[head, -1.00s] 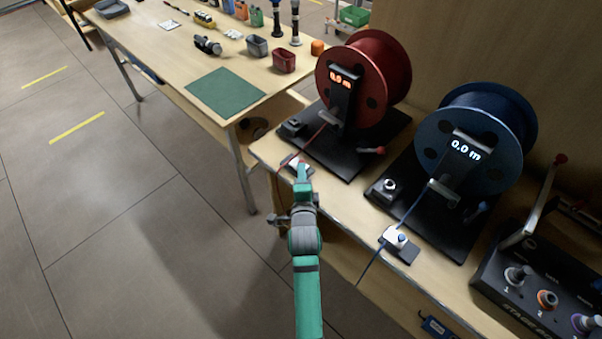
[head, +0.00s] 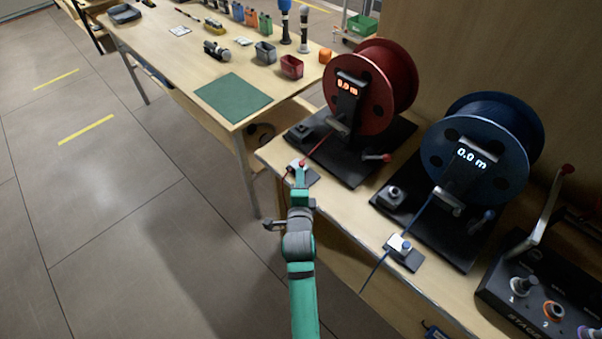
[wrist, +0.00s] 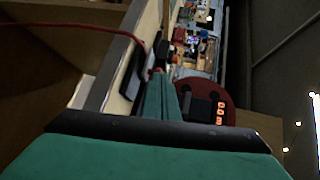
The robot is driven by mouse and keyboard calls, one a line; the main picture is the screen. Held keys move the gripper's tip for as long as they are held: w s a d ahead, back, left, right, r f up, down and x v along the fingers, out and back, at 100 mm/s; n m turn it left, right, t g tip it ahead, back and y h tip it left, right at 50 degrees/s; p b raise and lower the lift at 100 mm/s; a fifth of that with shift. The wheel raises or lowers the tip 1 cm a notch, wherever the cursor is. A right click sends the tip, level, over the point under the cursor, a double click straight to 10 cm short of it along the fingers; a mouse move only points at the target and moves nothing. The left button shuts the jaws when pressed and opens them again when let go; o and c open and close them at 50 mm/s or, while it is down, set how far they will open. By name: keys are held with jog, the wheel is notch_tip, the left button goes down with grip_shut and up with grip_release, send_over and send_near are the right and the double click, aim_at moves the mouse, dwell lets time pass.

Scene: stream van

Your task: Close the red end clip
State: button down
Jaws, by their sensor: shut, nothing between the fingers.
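The red end clip (head: 296,163) is a small white block on a dark plate at the near edge of the bench, in front of the red reel (head: 378,85). A thin red cable (head: 317,150) runs from the reel to it and shows in the wrist view (wrist: 85,27). My gripper (head: 301,173) is shut and empty, its fingertips right at the clip in the head view. In the wrist view the green fingers (wrist: 160,78) point at the plate's end of the cable. They partly hide the clip, so I cannot tell contact or the clip's state.
A blue reel (head: 480,145) with a similar clip (head: 400,245) and blue cable stands to the right. A control box (head: 545,285) with a lever is at the lower right. A work table with a green mat (head: 232,98) is behind left. The floor at left is clear.

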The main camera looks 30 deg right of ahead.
jog(key=s+a+f+n+t+y, duration=0.1)
jog(key=s+a+f+n+y, duration=0.1)
jog(key=s+a+n, duration=0.65)
jog(key=s+a+f+n+y, duration=0.25)
jog(key=s+a, duration=0.75)
jog(key=s, duration=0.5)
jog(key=s+a+r+n+y, duration=0.1)
jog(key=s+a+r+n, duration=0.1)
jog(key=s+n, duration=0.4)
jog(key=s+a+r+n+y, duration=0.1)
jog(key=s+a+r+n, duration=0.1)
jog(key=s+a+n, duration=0.3)
jog(key=s+n, duration=0.1)
jog(key=s, duration=0.3)
jog(key=shift+s+a+r+t, duration=0.25)
jog(key=shift+s+r+t, duration=0.05)
jog(key=shift+s+r, duration=0.1)
